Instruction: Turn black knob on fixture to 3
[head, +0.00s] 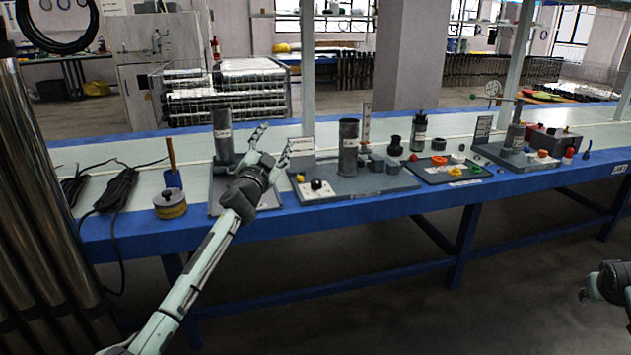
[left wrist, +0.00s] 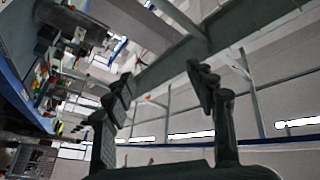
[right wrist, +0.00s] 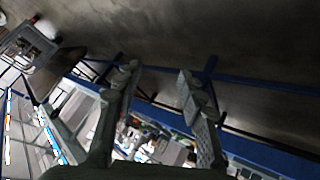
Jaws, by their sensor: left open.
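The fixture (head: 365,184) is a grey base plate on the blue-edged bench, with a dark upright cylinder (head: 348,148) on it. A black knob (head: 316,184) sits on a light patch at its left front, beside a small yellow part (head: 300,178). The knob's setting is too small to read. My left gripper (head: 275,139) is open and empty, raised above and left of the knob and apart from it. Its spread fingers also show in the left wrist view (left wrist: 160,85). My right gripper (head: 586,293) is at the right edge, away from the bench; its fingers stand apart and empty in the right wrist view (right wrist: 157,80).
Left of the fixture stands another plate with a grey cylinder (head: 222,136). A round yellow-grey can (head: 170,204) and black cables (head: 116,190) lie further left. A tray of coloured parts (head: 447,170) is to the right. The floor before the bench is clear.

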